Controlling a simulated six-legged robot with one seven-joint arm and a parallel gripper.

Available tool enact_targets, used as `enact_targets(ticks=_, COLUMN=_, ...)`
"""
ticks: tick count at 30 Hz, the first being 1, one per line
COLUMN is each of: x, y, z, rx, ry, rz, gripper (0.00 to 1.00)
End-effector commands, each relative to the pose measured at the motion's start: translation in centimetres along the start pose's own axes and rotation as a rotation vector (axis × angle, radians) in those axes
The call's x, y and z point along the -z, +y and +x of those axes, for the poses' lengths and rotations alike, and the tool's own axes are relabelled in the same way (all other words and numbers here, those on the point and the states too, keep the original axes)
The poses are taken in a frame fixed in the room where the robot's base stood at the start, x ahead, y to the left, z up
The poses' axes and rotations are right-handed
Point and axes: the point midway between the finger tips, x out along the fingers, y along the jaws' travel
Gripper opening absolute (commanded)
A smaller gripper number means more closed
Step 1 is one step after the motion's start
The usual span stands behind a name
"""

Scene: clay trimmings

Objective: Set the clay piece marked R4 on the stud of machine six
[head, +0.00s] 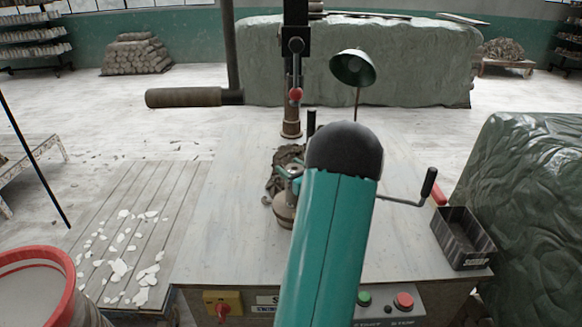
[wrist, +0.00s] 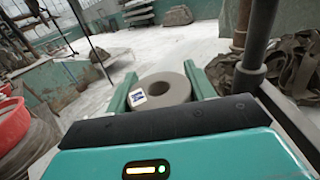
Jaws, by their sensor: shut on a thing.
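A pale tan clay ring (wrist: 178,91) with a round hole sits between the two green fingers of my gripper (wrist: 161,76) in the wrist view. A small white tag with a dark blue mark faces the camera on the ring; I cannot read it. My gripper (head: 288,172) is shut on the ring, over the wooden table and in front of the press (head: 293,70). A round tan form (head: 284,211) shows below the fingers in the head view; I cannot tell whether it is the ring or part of the machine. My arm hides much of this area, and no stud is clearly visible.
Dark clay trimmings (head: 284,157) lie beside the fingers. A lever handle (head: 184,97) sticks out left, a lamp (head: 352,68) stands behind and a crank (head: 428,183) is on the right. A black bin (head: 462,240) sits at the table's right edge. The left tabletop is clear.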

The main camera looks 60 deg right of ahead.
Motion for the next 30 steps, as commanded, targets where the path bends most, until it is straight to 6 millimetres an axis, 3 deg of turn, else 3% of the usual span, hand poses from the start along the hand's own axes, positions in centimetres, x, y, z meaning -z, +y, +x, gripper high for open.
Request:
enact_targets(ticks=2, x=0.1, y=0.0, z=0.0, rx=0.0, ry=-0.003, rz=-0.001, gripper=0.0)
enact_targets(ticks=3, x=0.0, y=0.0, z=0.0, rx=0.0, ry=-0.003, rz=-0.001, gripper=0.58)
enact_targets(ticks=6, x=0.1, y=0.0, z=0.0, rx=0.0, ry=-0.003, rz=-0.001, gripper=0.77)
enact_targets(ticks=19, x=0.2, y=0.0, z=-0.9, rx=0.0, ry=0.001, rz=0.0, gripper=0.79)
enact_targets(ticks=23, x=0.1, y=-0.1, z=-3.0, rx=0.004, ry=0.0, rz=0.0, gripper=0.79)
enact_targets(ticks=30, x=0.1, y=-0.1, z=-8.3, rx=0.004, ry=0.0, rz=0.0, gripper=0.79)
